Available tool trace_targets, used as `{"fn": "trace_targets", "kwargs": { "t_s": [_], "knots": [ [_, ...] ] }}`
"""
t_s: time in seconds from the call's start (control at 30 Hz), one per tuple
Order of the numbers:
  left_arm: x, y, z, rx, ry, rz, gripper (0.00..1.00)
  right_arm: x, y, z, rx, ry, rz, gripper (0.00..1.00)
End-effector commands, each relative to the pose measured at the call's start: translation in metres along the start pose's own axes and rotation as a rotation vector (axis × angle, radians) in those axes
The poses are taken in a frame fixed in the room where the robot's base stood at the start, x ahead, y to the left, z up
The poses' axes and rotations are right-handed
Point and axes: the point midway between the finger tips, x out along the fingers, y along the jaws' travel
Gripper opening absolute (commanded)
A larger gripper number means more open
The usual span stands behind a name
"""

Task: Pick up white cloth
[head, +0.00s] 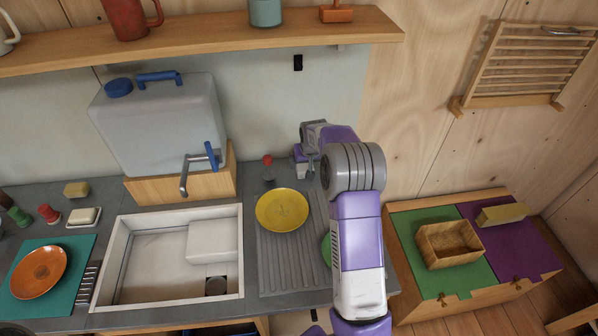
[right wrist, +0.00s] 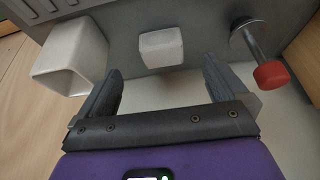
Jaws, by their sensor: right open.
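My right gripper (head: 306,163) is open at the back of the counter, near the wall, with nothing seen between its fingers. Its two dark fingers also show in the right wrist view (right wrist: 162,82). Ahead of them is a small white block-like thing (right wrist: 161,47), and to the left is a white hollow, square-edged thing (right wrist: 71,58). I cannot tell whether either is the white cloth. In the head view, a smooth white rectangular thing (head: 213,241) lies in the sink; I cannot tell if it is cloth. My left gripper is out of view.
A red-knobbed metal piece (right wrist: 264,60) stands right of the fingers. A yellow plate (head: 282,209) lies on the ribbed drainer (head: 285,263) beside the sink (head: 170,303). A grey water container (head: 155,120) stands behind the sink, below the wooden shelf (head: 215,35).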

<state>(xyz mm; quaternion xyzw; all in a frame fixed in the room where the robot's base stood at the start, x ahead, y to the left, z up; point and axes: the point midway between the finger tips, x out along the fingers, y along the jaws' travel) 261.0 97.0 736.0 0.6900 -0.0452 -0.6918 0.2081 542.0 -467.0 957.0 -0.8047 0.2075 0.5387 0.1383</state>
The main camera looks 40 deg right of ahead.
Motion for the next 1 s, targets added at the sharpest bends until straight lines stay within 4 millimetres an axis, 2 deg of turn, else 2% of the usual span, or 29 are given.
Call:
{"fn": "trace_targets", "kwargs": {
  "t_s": [0.27, 0.6, 0.87, 0.9, 1.0],
  "knots": [
    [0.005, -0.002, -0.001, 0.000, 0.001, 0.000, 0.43, 0.029, 0.000, 0.002, 0.000, -0.001, 0.000, 1.00],
    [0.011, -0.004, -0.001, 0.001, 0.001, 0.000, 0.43, 0.074, -0.001, 0.004, -0.001, 0.000, 0.000, 1.00],
    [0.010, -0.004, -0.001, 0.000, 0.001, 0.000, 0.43, 0.077, -0.002, 0.003, 0.000, 0.001, -0.001, 1.00],
    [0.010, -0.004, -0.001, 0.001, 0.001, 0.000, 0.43, 0.077, -0.002, 0.003, 0.000, 0.001, -0.001, 0.98],
    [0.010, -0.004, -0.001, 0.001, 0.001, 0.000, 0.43, 0.077, -0.002, 0.003, 0.000, 0.001, -0.001, 0.83]
  ]
}}
